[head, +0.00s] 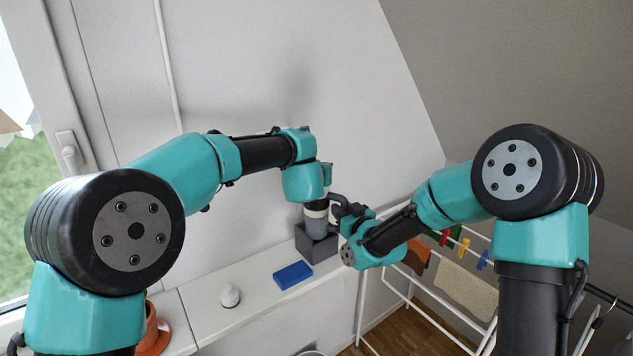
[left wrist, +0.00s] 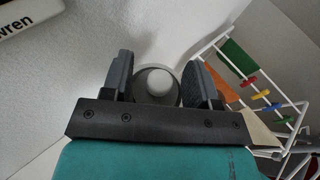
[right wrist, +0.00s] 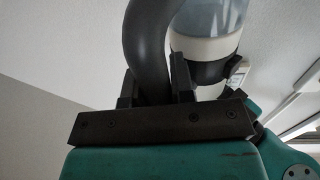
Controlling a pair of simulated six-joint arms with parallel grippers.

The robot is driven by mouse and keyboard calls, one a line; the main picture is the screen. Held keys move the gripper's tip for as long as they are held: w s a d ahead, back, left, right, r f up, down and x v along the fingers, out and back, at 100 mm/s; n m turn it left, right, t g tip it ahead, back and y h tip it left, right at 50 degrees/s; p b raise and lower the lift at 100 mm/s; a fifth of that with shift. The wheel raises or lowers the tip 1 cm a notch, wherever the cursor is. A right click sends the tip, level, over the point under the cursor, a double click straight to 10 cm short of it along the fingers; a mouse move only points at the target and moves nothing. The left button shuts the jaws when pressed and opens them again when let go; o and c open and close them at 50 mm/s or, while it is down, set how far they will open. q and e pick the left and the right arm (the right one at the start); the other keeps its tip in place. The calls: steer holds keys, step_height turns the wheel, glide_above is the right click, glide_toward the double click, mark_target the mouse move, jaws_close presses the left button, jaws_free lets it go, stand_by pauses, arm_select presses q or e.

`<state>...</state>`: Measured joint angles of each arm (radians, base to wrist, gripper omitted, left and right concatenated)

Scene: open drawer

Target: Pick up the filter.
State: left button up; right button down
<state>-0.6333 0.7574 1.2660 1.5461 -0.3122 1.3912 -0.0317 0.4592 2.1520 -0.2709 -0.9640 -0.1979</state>
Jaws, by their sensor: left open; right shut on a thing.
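A grey device that looks like a handheld vacuum (head: 316,226) stands upright above a dark grey block (head: 318,248). Its clear part and white ring show in the right wrist view (right wrist: 207,45). My right gripper (head: 343,211) is shut on its dark curved handle (right wrist: 150,40). My left gripper (left wrist: 165,77) is open and points down over the device's top. In the left wrist view a round white part (left wrist: 154,82), probably the filter, sits inside a grey ring between the fingers. I cannot tell if the fingers touch it. The left fingertips are mostly hidden in the head view.
A blue block (head: 293,275) and a small white rounded object (head: 230,295) are on the white ledge (head: 255,301). An orange pot (head: 152,330) is at the lower left. A white drying rack (head: 398,283) with cloths stands at right. The wall is close behind.

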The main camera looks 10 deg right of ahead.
arm_select(q)
steer(key=shift+c, duration=0.2)
steer(key=shift+f, duration=0.15)
steer(key=c, duration=1)
steer(key=shift+o, duration=0.2)
steer(key=shift+r, duration=5.2)
arm_select(e)
steer(key=c, duration=0.9)
jaws_free()
steer(key=shift+s, duration=0.1)
